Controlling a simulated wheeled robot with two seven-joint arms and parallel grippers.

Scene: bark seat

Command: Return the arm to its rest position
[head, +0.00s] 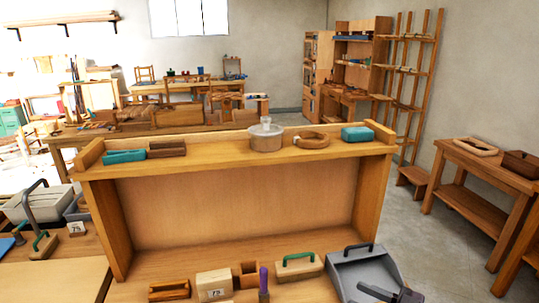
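My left gripper is not in view.
A wooden bench (110,185) with a raised shelf fills the middle. Below stand small wooden boxes, a purple-handled tool (263,280) and the grey tray (352,266). Floor (440,250) is clear at right.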

